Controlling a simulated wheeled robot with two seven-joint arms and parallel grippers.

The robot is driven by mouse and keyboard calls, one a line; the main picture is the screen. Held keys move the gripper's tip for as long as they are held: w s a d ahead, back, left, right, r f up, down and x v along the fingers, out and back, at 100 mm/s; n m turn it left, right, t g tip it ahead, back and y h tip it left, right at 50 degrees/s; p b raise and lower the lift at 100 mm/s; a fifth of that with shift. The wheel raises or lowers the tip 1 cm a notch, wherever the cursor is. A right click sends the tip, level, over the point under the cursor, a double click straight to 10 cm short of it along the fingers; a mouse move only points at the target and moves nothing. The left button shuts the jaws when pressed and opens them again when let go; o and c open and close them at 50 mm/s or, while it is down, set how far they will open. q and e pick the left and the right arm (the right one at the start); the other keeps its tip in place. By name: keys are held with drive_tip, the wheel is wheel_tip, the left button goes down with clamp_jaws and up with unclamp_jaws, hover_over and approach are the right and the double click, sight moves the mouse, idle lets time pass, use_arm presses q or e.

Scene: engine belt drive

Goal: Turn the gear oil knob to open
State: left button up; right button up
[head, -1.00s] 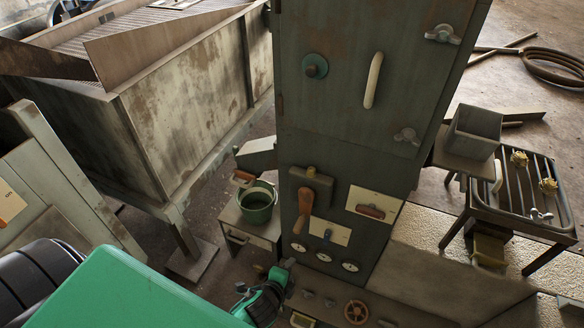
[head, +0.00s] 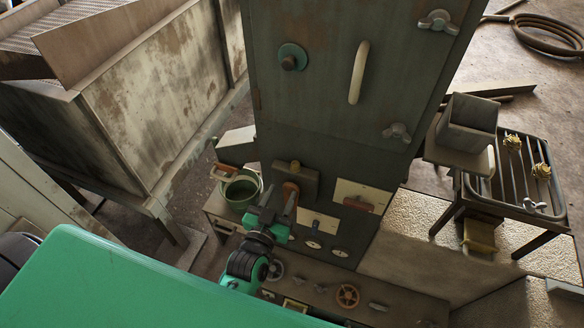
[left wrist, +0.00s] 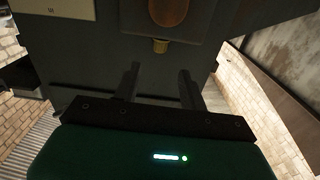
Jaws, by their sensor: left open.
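The dark cabinet (head: 340,120) carries several controls, and their labels are too small to read, so I cannot tell which one is the gear oil knob. My left gripper (head: 279,203) is open and empty in front of the cabinet, overlapping the handle's lower part. Its fingers (left wrist: 158,75) stand apart in the wrist view. My right gripper is out of view.
A brown handwheel (head: 347,296) and a grey one (head: 275,270) sit on the low ledge. A teal round knob (head: 292,57) and a pale handle (head: 358,72) are higher up. A green bucket (head: 241,188) stands left, a metal rack (head: 520,180) right.

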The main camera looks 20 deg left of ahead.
sight(294, 168)
use_arm(q)
drive_tip(key=w+p, duration=0.1)
drive_tip(key=w, duration=0.3)
drive_tip(key=w+p, duration=0.1)
drive_tip(key=w, duration=0.4)
drive_tip(key=shift+d, duration=0.2)
drive_tip(key=shift+s, duration=0.1)
drive_tip(key=shift+c, duration=0.2)
clamp_jaws()
